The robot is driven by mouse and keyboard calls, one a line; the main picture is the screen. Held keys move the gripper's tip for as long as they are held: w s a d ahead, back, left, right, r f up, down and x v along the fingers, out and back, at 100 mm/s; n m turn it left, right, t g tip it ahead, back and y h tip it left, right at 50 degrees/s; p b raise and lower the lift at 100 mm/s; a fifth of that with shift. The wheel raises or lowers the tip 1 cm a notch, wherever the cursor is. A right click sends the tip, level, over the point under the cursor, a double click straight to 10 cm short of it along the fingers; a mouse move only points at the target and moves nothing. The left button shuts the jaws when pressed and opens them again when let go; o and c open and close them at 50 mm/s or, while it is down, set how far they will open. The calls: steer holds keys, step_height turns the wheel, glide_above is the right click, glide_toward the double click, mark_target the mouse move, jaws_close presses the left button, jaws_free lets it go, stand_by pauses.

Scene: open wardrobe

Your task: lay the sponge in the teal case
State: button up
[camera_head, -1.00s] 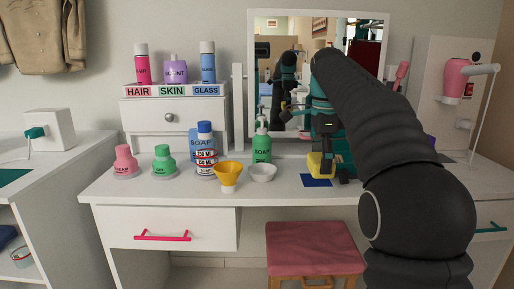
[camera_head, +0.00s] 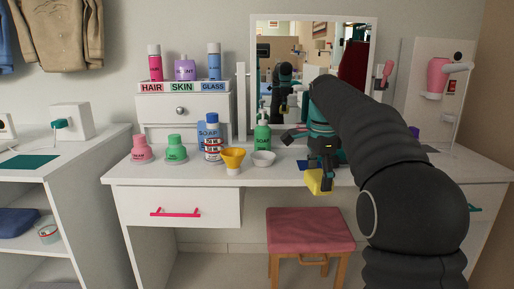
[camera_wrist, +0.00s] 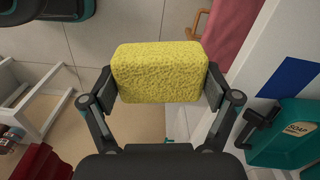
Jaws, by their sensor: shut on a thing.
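My gripper (camera_head: 319,183) is shut on the yellow sponge (camera_head: 316,182), held in front of the desk's front edge. In the wrist view the sponge (camera_wrist: 160,72) sits between both fingers, its broad rough face toward the camera. The teal case (camera_wrist: 285,150) is at the right edge of the wrist view, on the white desk, apart from the sponge. It bears a pale patch reading SOAP, and a black part sticks out on its left. In the head view my gripper and arm mostly hide the case.
A blue patch (camera_wrist: 286,78) lies on the desk beside the case. The pink stool (camera_head: 310,230) is below, in front of the desk. A mirror stands behind.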

step_height(320, 180, down, 26)
steer(key=w+n, duration=0.1)
steer(key=n, duration=0.7)
steer(key=s+f+n, duration=0.4)
steer(key=s+f, duration=0.1)
steer(key=f, duration=0.3)
steer(key=s+f+n, duration=0.4)
steer(key=f, duration=0.5)
steer(key=shift+s+a+f, duration=0.15)
steer(key=shift+s+f, duration=0.15)
steer(key=shift+s, duration=0.1)
